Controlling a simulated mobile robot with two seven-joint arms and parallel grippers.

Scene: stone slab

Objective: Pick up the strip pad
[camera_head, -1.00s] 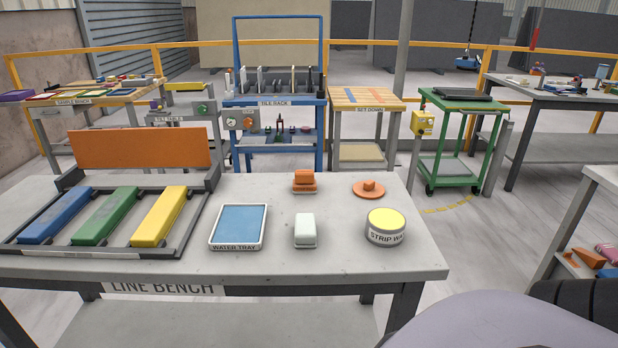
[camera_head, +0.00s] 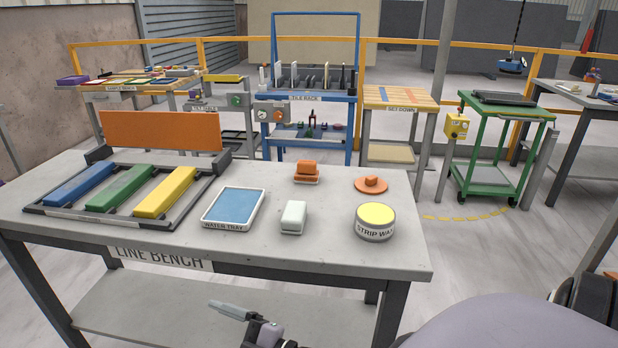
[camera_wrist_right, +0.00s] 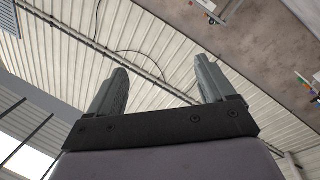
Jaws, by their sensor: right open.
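Nothing in view is labelled strip pad, so I cannot tell for sure which thing it is. On the line bench (camera_head: 330,252) lie a small white block (camera_head: 293,217), an orange block (camera_head: 306,172) on a thin base, and a round orange disc with a knob (camera_head: 371,184). A round tin with a yellow top, marked STRIP WAX (camera_head: 375,222), stands near the right end. What seems to be my right gripper (camera_head: 232,309) shows below the bench's front edge, apart from these things. In the right wrist view it is open and empty (camera_wrist_right: 162,68). My left gripper is out of view.
A blue water tray (camera_head: 234,208) and a dark frame with blue, green and yellow bars (camera_head: 165,192) fill the bench's left and middle. An orange board (camera_head: 160,131) stands behind the frame. A green cart (camera_head: 500,152) and a blue tile rack (camera_head: 310,97) stand beyond.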

